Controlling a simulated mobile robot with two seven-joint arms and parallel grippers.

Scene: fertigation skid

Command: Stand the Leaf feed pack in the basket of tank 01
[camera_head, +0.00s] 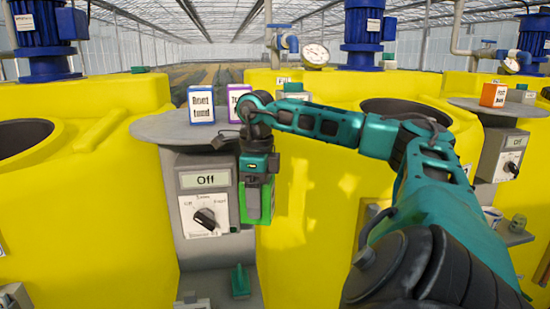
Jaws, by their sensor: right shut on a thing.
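My right gripper (257,190) points down and is shut on a green pack (248,206), in front of the grey control box with the "Off" display. The gripper covers much of the pack, and I cannot read its label. A yellow tank (310,180) stands behind and right of it, with a dark round opening (408,108) in its top, partly behind my right arm. Another yellow tank (85,230) at left has a dark opening (22,136). I cannot make out a basket or which tank is 01. My left gripper is out of view.
A blue "Root feed" pack (201,105) and a purple-edged pack (238,100) stand on a grey round shelf (165,128) above the control box (205,205). An orange pack (494,94) stands on the right shelf. Blue motors, pipes and a gauge (315,54) rise behind the tanks.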

